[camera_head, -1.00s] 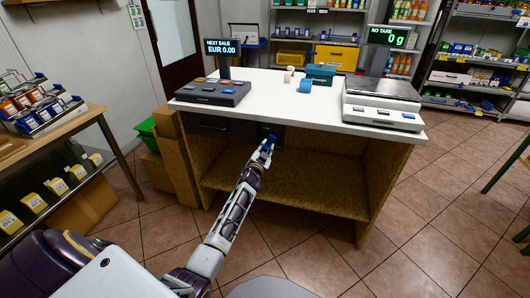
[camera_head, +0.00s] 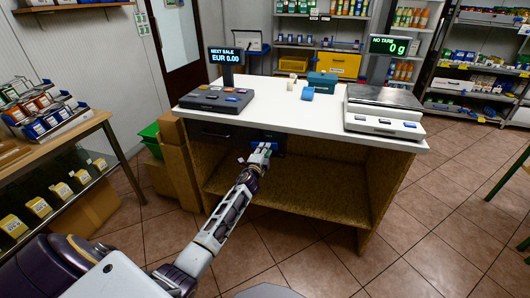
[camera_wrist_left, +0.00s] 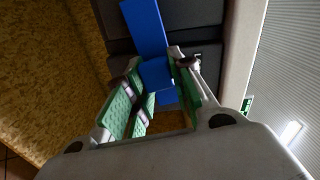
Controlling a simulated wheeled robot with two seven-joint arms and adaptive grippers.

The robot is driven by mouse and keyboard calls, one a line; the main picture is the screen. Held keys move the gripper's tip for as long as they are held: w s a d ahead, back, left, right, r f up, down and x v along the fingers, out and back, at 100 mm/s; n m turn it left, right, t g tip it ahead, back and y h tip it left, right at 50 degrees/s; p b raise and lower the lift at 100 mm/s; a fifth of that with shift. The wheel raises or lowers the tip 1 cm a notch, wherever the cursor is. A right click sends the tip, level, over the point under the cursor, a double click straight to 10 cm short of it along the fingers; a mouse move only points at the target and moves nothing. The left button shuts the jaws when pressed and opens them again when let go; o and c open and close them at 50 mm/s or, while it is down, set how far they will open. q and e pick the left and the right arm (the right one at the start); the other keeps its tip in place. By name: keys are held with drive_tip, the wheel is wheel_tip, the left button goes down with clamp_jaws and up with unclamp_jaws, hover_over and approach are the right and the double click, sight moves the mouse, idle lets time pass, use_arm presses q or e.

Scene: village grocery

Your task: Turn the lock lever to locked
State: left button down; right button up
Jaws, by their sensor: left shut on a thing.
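The blue lock lever (camera_wrist_left: 145,28) shows in the left wrist view as a long flat bar, with a blue block (camera_wrist_left: 157,74) at its lower end. Behind it is a dark panel (camera_wrist_left: 195,14) under the counter top. My left gripper (camera_head: 262,149) is at the counter's front, just under the top's edge. In the wrist view the left gripper's green-padded fingers (camera_wrist_left: 158,100) are shut on the lever's blue block, partly hiding it. The lever slants in that view; I cannot tell which marked position it points to. My right gripper is not in view.
The white counter top (camera_head: 300,112) overhangs the work spot. It carries a till (camera_head: 217,99), a scale (camera_head: 384,110) and small items. A dark drawer front (camera_head: 220,133) is left of the gripper. The open wooden shelf (camera_head: 300,202) below is empty.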

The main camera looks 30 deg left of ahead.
use_arm(q)
drive_tip(key=shift+r+m, duration=0.2)
drive_tip(key=shift+m, duration=0.7)
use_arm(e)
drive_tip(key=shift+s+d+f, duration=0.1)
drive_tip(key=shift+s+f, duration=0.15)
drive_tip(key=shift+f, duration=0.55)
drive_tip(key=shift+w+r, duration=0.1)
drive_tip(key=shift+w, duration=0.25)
use_arm(q)
drive_tip(key=c, duration=1.4)
unclamp_jaws()
drive_tip(key=shift+o, duration=1)
drive_tip(key=shift+s, duration=0.1)
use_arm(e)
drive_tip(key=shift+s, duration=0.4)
use_arm(q)
drive_tip(key=shift+s, duration=0.1)
drive_tip(key=v, duration=1.1)
drive_tip(key=shift+s, duration=0.3)
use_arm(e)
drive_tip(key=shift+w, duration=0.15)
